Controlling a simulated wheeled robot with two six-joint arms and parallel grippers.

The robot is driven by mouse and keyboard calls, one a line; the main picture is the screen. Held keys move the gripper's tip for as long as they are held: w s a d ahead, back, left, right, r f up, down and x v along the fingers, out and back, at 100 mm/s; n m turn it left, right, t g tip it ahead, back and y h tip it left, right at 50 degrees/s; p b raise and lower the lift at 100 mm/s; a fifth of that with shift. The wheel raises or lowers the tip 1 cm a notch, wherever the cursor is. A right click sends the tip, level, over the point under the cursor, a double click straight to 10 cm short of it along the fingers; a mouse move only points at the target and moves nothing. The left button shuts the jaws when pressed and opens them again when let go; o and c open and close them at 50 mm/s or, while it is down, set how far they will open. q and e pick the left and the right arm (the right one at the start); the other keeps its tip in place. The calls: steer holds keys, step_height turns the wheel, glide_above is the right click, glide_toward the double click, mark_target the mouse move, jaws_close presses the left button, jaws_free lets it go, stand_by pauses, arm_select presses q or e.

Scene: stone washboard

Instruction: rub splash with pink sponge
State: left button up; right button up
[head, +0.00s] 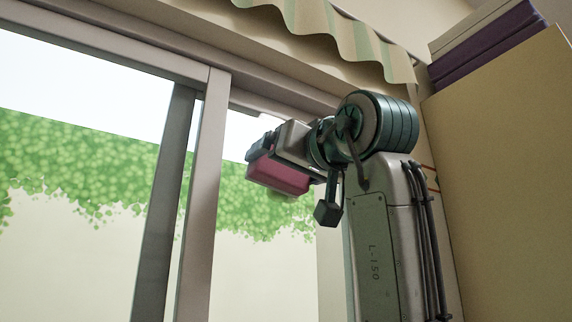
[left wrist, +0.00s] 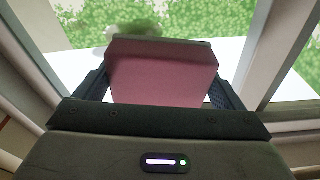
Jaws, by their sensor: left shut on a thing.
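The pink sponge (head: 278,178) is held up in front of the window pane in the head view. My left gripper (head: 266,152) is shut on it. In the left wrist view the sponge (left wrist: 162,75) fills the middle, with a dark finger on each side and a thin grey-green far edge. A blurred pale green smear (left wrist: 132,29), which may be the splash, shows on the glass just beyond the sponge's top left edge. I cannot tell whether the sponge touches the glass. My right gripper is not in view.
Window frame posts (head: 203,190) stand left of the sponge. A scalloped striped valance (head: 330,28) hangs above. A tan cabinet (head: 505,170) with purple boxes (head: 487,48) on top stands at the right. Green foliage shows behind the glass.

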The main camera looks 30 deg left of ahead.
arm_select(q)
steer(key=shift+x, duration=0.8)
steer(key=shift+w, duration=0.1)
